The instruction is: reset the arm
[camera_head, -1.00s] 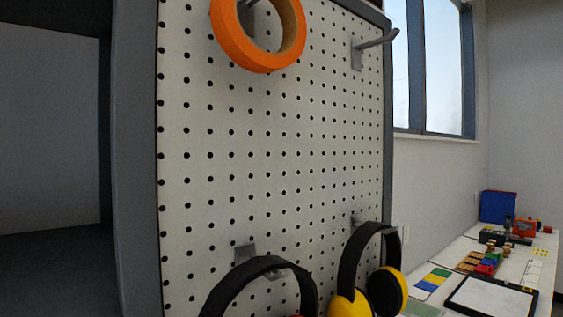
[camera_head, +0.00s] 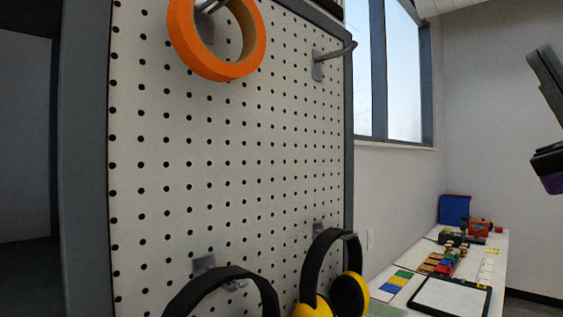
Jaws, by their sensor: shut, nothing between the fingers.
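Part of my gripper (camera_head: 549,88) shows at the right edge as dark pieces with a purple patch, cut off by the frame. It is shut and holds nothing that I can see. It hangs in the air in front of the back wall, apart from the pegboard and above the level of the table. The rest of my arm is out of view.
The pegboard (camera_head: 235,165) holds an orange tape roll (camera_head: 213,68), an empty hook (camera_head: 333,55), dark-banded earmuffs (camera_head: 215,278) and yellow earmuffs (camera_head: 330,275). A white table (camera_head: 403,268) with a clipboard (camera_head: 449,299) and several small items stands at right.

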